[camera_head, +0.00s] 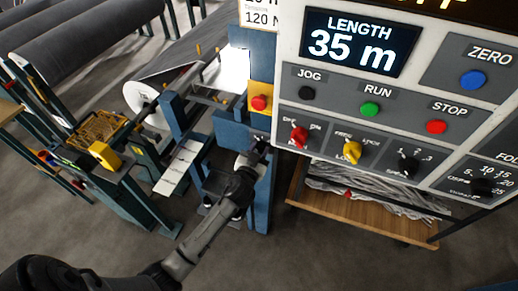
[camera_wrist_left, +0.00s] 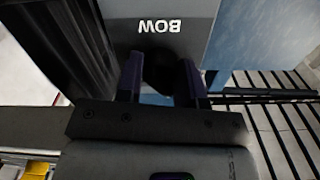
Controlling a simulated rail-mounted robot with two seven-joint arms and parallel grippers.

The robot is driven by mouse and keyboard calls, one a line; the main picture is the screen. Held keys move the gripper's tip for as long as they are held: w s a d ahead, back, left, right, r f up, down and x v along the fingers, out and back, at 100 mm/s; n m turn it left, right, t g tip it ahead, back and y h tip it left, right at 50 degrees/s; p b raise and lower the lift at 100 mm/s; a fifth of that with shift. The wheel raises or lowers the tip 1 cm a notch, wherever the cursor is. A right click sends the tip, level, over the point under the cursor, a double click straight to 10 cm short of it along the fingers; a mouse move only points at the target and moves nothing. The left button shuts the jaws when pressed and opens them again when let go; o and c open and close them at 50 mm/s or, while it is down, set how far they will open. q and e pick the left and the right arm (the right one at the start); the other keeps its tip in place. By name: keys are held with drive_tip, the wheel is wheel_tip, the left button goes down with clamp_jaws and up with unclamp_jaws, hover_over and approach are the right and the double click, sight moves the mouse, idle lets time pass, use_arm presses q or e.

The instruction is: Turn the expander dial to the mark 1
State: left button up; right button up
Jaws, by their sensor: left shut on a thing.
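My left gripper (camera_head: 258,147) reaches up to the blue machine post just left of the control panel. In the left wrist view its two fingers (camera_wrist_left: 160,84) are closed around a dark round knob (camera_wrist_left: 159,68), which I take to be the expander dial. The knob sits on a grey plate (camera_wrist_left: 190,35) with the word BOW, upside down in that view. The fingers cover the knob's sides, and no pointer or mark 1 can be made out. In the head view the gripper hides the knob. My right gripper is in neither view.
The control panel (camera_head: 440,130) hangs close to the right, with a red knob (camera_head: 299,137), a yellow knob (camera_head: 352,151) and black knobs. A red button on a yellow box (camera_head: 260,102) is just above the gripper. A wooden shelf (camera_head: 360,215) stands below the panel.

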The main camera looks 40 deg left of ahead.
use_arm(q)
drive_tip(key=m+p, duration=0.1)
drive_tip(key=m, duration=0.4)
drive_tip(key=shift+r, duration=0.1)
drive_tip(key=shift+m+p, duration=0.4)
drive_tip(key=shift+m, duration=0.4)
drive_tip(key=o, duration=0.9)
drive_tip(key=shift+s, duration=0.1)
drive_tip(key=v, duration=1.3)
drive_tip(key=shift+s, duration=0.35)
